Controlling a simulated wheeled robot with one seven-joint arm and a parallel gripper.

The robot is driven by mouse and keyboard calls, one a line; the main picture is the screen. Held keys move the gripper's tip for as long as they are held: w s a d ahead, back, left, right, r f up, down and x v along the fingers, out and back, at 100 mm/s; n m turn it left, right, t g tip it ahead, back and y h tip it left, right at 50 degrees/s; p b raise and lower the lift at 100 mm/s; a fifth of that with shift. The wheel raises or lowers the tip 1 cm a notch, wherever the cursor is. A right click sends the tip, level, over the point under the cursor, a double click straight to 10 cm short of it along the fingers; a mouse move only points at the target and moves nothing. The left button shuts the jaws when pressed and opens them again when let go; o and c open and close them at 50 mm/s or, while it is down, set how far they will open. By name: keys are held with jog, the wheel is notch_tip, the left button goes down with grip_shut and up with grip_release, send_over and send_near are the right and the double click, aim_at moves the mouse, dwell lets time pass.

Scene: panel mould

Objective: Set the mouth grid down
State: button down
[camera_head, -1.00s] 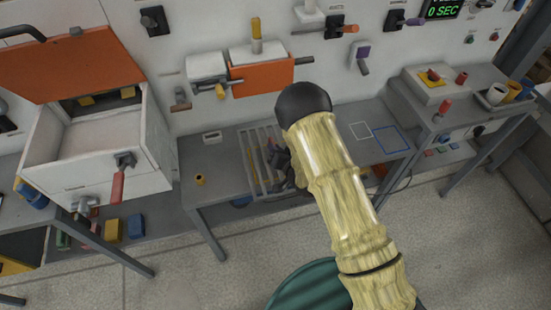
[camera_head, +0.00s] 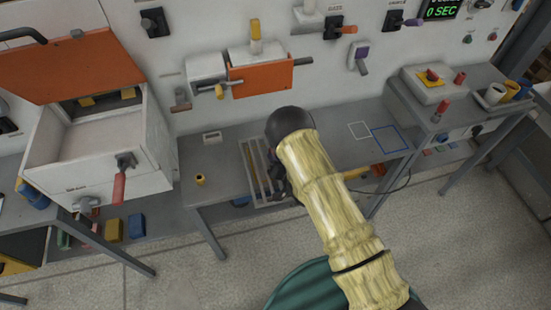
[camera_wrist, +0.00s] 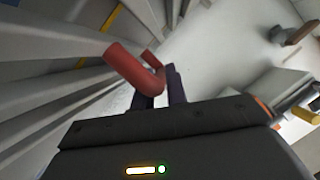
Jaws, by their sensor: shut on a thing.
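The mouth grid (camera_head: 256,170) is a frame of pale grey bars at the grey workbench (camera_head: 222,186), left of my arm in the head view. In the wrist view its grey bars (camera_wrist: 50,88) fill the left side, and its red handle (camera_wrist: 133,68) lies across my fingers. My gripper (camera_wrist: 160,88) is shut on this red handle. In the head view my gripper (camera_head: 279,186) is mostly hidden by my arm. The grid's right side is hidden there too. I cannot tell whether the grid touches the bench top.
A white box (camera_head: 98,150) with a raised orange lid stands at the left.

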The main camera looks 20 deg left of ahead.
jog(key=shift+r, duration=0.1)
jog(key=c, duration=1.4)
grip_release()
jog(key=shift+f, duration=0.2)
jog(key=shift+r, duration=0.15)
jog(key=shift+s+d+r, duration=0.1)
jog(key=shift+s+d, duration=0.25)
jog(key=shift+d, duration=0.05)
jog(key=b+v, duration=0.2)
jog(key=v, duration=0.9)
